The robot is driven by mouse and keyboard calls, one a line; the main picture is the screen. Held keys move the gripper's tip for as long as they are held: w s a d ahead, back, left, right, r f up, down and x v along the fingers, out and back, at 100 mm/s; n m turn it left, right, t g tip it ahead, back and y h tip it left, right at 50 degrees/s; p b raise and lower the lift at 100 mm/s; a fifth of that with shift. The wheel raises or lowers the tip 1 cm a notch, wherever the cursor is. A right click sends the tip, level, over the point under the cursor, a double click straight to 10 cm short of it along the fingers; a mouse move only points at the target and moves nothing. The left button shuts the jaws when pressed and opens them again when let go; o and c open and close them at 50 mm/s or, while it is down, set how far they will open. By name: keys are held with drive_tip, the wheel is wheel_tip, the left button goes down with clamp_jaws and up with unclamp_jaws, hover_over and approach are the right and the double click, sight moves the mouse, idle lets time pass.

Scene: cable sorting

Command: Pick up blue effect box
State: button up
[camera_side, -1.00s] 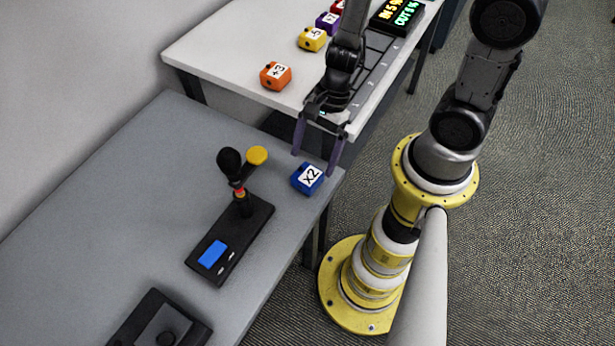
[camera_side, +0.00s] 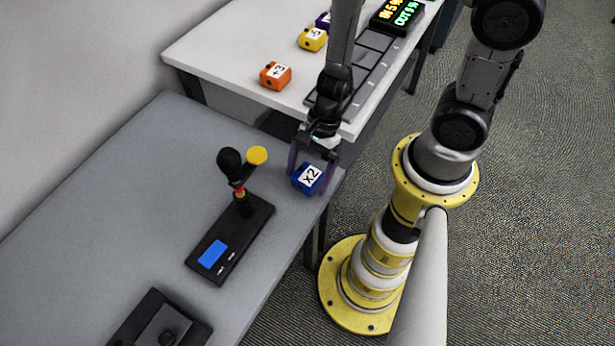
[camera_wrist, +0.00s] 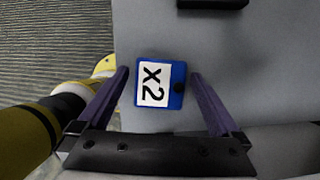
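The blue effect box (camera_side: 308,179), with a white "X2" label, sits on the grey table (camera_side: 110,170) near its right corner. In the wrist view the blue box (camera_wrist: 160,84) lies between the two purple fingers, with a gap on each side. My gripper (camera_side: 310,180) is lowered around the box in the side view, one finger on each side. It is open, and the fingers do not appear to touch the box. In the wrist view my gripper (camera_wrist: 160,75) also shows open.
A black device with a blue screen (camera_side: 211,254) and a stalk with a yellow disc stands left of the box. A black unit (camera_side: 160,325) lies at the front. Orange (camera_side: 275,76) and yellow (camera_side: 312,39) boxes and a display (camera_side: 397,15) stand on the white table (camera_side: 225,50) behind.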

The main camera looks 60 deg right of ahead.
sight(308, 174)
drive_tip(key=c, duration=1.4)
drive_tip(key=shift+r, duration=0.15)
drive_tip(key=shift+r, duration=4.85)
